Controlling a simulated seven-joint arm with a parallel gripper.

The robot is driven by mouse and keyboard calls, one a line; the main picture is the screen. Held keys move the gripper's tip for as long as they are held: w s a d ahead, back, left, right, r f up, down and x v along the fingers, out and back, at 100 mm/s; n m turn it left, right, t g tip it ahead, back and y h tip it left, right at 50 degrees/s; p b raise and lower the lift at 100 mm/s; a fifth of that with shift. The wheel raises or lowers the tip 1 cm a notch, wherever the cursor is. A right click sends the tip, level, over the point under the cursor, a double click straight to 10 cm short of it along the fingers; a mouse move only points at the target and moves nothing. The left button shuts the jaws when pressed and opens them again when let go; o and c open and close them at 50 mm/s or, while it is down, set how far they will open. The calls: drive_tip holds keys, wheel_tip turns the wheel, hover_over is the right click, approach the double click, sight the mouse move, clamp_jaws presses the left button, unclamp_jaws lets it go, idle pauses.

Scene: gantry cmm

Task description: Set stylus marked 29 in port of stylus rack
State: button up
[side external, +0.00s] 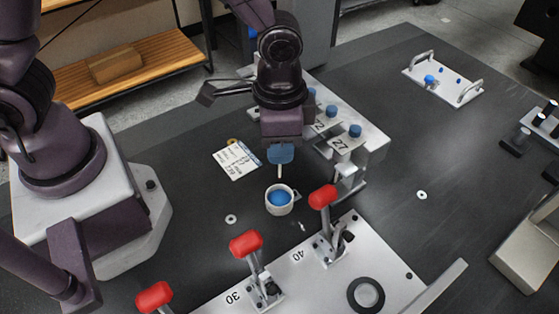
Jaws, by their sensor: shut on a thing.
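My gripper (280,146), seen from the side, points down over the dark table and is shut on a stylus (280,170). A blue part shows at the jaws and a thin pale stem hangs below, roughly upright. No number on it is readable. The stylus is left of the stylus rack (372,150) and apart from it. The rack is a light grey block with several blue-capped styli and labels including 22 and 27. My gripper and wrist hide part of the rack's far end. I cannot make out an empty port.
A white cup with blue inside (279,199) stands just below the stylus. A printed card (237,161) lies to the left. A fixture plate (317,284) with red-handled clamps (323,197) is in front. A handled tray (444,80) stands back right. The table right of the rack is mostly clear.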

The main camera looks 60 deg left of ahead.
wheel_tip(320, 180, up, 12)
drive_tip(key=r, duration=0.1)
drive_tip(key=w+a+n, duration=0.3)
drive_tip(key=w+a, duration=0.2)
drive_tip(key=a, duration=0.7)
drive_tip(key=w+a+n, duration=0.3)
drive_tip(key=w+a, duration=0.1)
drive_tip(key=a, duration=0.9)
wheel_tip(320, 180, down, 15)
drive_tip(key=shift+w+d, duration=0.2)
drive_tip(key=shift+d, duration=0.05)
drive_tip(key=shift+f, duration=0.25)
idle(0.3)
drive_tip(key=o, duration=0.9)
drive_tip(key=shift+o, duration=0.3)
